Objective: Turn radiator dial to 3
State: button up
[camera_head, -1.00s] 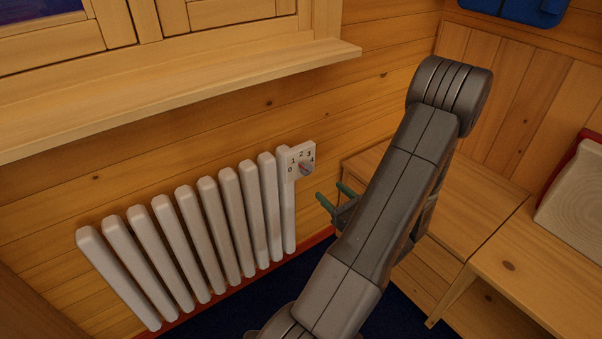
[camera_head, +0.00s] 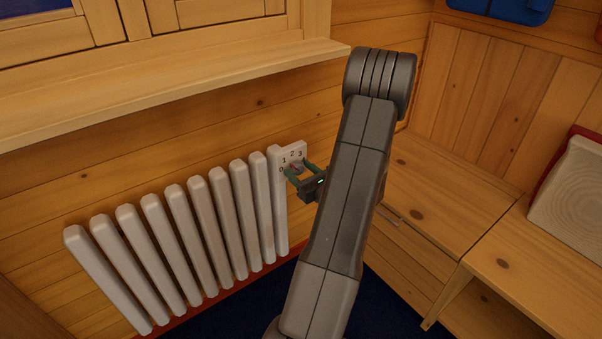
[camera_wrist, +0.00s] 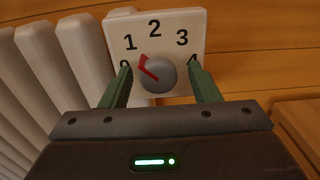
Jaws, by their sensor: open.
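The radiator dial is a round grey knob (camera_wrist: 158,74) with a red pointer (camera_wrist: 147,66), on a white plate (camera_wrist: 185,22) marked 0 to 4. The fingers partly cover the 0 and the 4. In the head view my gripper (camera_head: 299,172) is at the plate (camera_head: 291,150), and its fingers partly hide the knob.
The white ribbed radiator (camera_head: 185,240) stands left of the plate, against the log wall. A wooden sill (camera_head: 170,95) juts out above. A wooden bench (camera_head: 450,190) stands to the right, with a pale board (camera_head: 572,195) on it.

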jog(key=shift+c, duration=0.5)
jog(key=c, duration=0.9)
jog(key=shift+s+m+p, duration=0.1)
jog(key=shift+m+p, duration=0.2)
jog(key=shift+p, duration=0.1)
jog(key=m+p, duration=0.3)
jog(key=shift+r+m, duration=0.15)
jog(key=shift+m, duration=0.15)
jog(key=m+p, duration=0.3)
jog(key=m, duration=0.1)
jog(key=shift+a+m, duration=0.1)
jog(key=shift+m, duration=0.2)
jog(key=m+p, duration=0.3)
jog(key=m, duration=0.1)
jog(key=shift+s+m, duration=0.1)
jog(key=shift+m, duration=0.2)
jog(key=shift+m+p, duration=1.4)
jog(key=shift+m, duration=0.8)
